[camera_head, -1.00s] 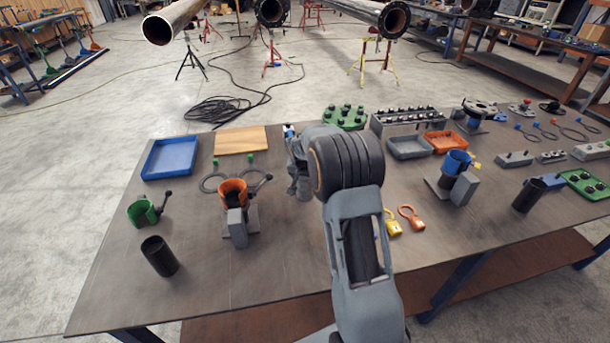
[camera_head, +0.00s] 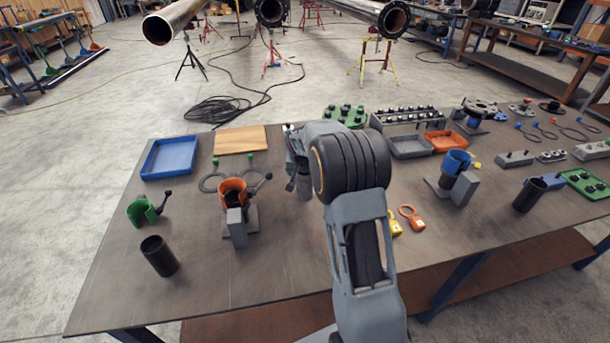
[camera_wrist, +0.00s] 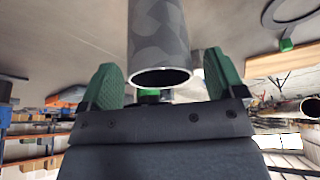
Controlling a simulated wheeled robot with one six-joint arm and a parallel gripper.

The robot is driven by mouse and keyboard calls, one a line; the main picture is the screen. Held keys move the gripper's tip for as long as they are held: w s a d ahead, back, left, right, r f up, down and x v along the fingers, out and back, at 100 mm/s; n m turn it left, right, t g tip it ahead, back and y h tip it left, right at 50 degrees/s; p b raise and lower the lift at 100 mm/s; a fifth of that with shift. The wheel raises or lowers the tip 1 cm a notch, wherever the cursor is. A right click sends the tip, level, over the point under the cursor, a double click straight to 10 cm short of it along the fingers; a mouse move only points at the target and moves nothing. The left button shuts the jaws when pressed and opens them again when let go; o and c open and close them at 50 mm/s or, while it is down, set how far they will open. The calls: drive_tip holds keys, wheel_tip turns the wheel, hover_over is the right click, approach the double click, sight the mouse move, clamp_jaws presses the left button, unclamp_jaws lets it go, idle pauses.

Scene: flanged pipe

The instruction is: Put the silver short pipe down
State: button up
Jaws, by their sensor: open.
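The silver short pipe (camera_wrist: 160,40) shows large in the wrist view, a grey mottled tube with its round open rim facing my gripper. In the head view a small part of it (camera_head: 304,188) shows, upright on the table beside my wrist. My gripper (camera_wrist: 162,82) is open. Its two green pads stand to the left and right of the pipe's rim end, with a visible gap on each side. In the head view my own arm hides most of the gripper and part of the pipe.
An orange clamp holder (camera_head: 232,190) stands left of the pipe. Yellow (camera_head: 396,224) and orange (camera_head: 412,216) padlocks lie to the right, close to my arm. A blue holder (camera_head: 457,164) is farther right.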

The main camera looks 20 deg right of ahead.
drive_tip(key=v, duration=0.9)
drive_tip(key=s+a+r+n+y, duration=0.1)
drive_tip(key=s+a+r, duration=0.15)
drive_tip(key=s, duration=0.35)
drive_tip(key=s+a+r+n, duration=0.1)
drive_tip(key=s+a+n, duration=0.15)
drive_tip(key=s, duration=0.25)
drive_tip(key=s+a+f+n, duration=0.1)
drive_tip(key=s+a, duration=0.1)
drive_tip(key=s, duration=0.6)
drive_tip(key=s+a+f+n+y, duration=0.1)
drive_tip(key=s+a+f+n, duration=0.1)
drive_tip(key=s, duration=0.6)
drive_tip(key=shift+a+y+b, duration=0.3)
drive_tip(key=shift+a+b, duration=0.05)
drive_tip(key=shift+a, duration=0.35)
